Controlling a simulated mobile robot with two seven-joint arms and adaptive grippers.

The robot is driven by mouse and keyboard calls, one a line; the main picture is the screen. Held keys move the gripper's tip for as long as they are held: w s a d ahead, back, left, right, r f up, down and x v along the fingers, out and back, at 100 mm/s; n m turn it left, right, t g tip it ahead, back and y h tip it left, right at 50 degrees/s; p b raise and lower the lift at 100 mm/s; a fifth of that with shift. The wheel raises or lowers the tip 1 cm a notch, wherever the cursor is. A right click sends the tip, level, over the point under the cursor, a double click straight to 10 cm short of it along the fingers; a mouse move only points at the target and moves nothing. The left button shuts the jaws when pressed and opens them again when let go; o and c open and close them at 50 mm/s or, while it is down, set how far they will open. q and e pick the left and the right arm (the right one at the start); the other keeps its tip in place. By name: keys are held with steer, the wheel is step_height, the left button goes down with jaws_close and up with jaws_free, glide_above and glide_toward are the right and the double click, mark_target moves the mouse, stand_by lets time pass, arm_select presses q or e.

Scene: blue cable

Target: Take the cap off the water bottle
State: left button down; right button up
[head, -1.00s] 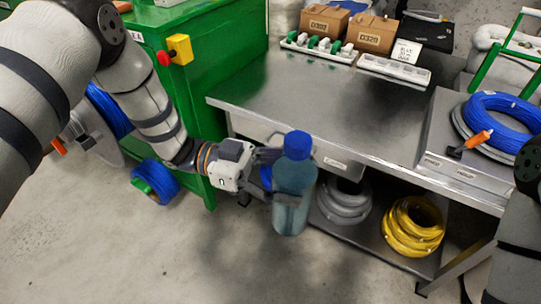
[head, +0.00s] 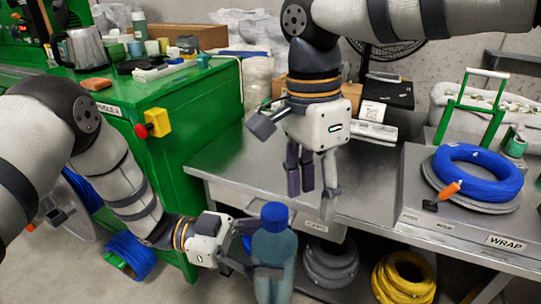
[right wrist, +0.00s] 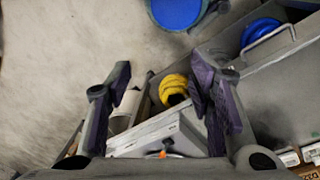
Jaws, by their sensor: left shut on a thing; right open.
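The water bottle is teal and see-through (head: 274,248), with a blue cap (head: 274,213) on its top. It stands upright in the head view, in front of the bench. My left gripper (head: 258,252) is shut on the bottle's body, below the cap. My right gripper (head: 312,188) is open and empty, pointing down, above and to the right of the cap and apart from it. Its spread fingers (right wrist: 160,80) also show in the right wrist view with nothing between them. A round blue thing with a teal rim (right wrist: 177,12) is at that view's top edge; I cannot tell whether it is the cap.
The metal bench (head: 370,180) is behind the bottle, with a drawer labelled CAPS (head: 318,225). A blue cable coil (head: 478,174) lies on it at right. Grey (head: 330,262) and yellow (head: 400,278) coils are below. A green cabinet (head: 180,140) stands at left.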

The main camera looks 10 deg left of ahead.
mark_target(270, 211)
steer(key=shift+m+t+y, duration=0.4)
steer(key=shift+m, duration=0.1)
steer(key=a+r, duration=0.1)
steer(key=r, duration=0.1)
steer(key=s+a+r, duration=0.1)
steer(key=a+r, duration=0.1)
steer(key=s+a+r, duration=0.1)
steer(key=a+r, duration=0.1)
steer(key=shift+s+a+r, duration=0.15)
steer(key=shift+a+r, duration=0.05)
steer(key=shift+s+a+f, duration=0.1)
steer(key=shift+a, duration=0.1)
step_height(270, 211, down, 8)
steer(key=shift+r, duration=0.2)
steer(key=shift+c, duration=0.3)
jaws_close()
steer(key=shift+o, duration=0.7)
jaws_free()
